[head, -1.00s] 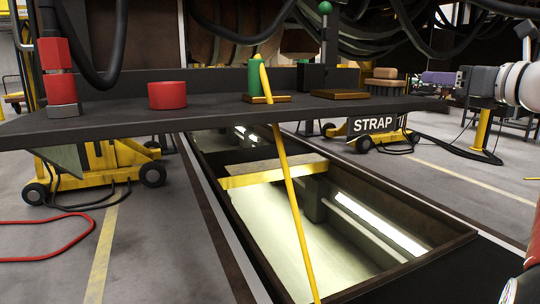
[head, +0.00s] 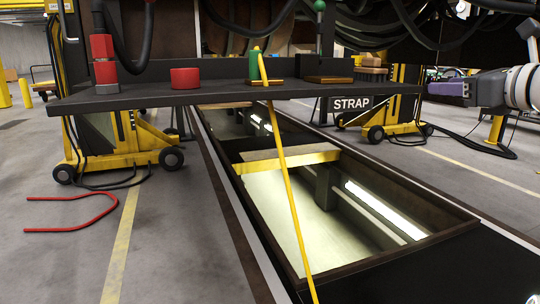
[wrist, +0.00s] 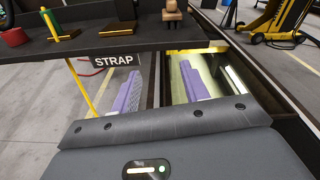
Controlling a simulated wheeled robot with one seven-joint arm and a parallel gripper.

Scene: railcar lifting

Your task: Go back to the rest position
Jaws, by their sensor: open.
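My gripper (head: 437,88) shows at the right edge of the head view, at the end of my pale arm. Its purple fingers point left, near the right end of a dark bench (head: 210,97). In the wrist view the two purple fingers of my gripper (wrist: 163,72) stand apart with nothing between them. They hang over the floor and pit side, in front of the bench and apart from it in that view.
The bench carries a red cylinder (head: 185,78), a green cylinder (head: 254,66) and a tan block (head: 370,73). A STRAP sign (head: 351,104) hangs below. A lit pit (head: 290,205) lies open in the floor. A yellow wheeled jack (head: 120,150) stands left; a red hose (head: 70,213) lies nearby.

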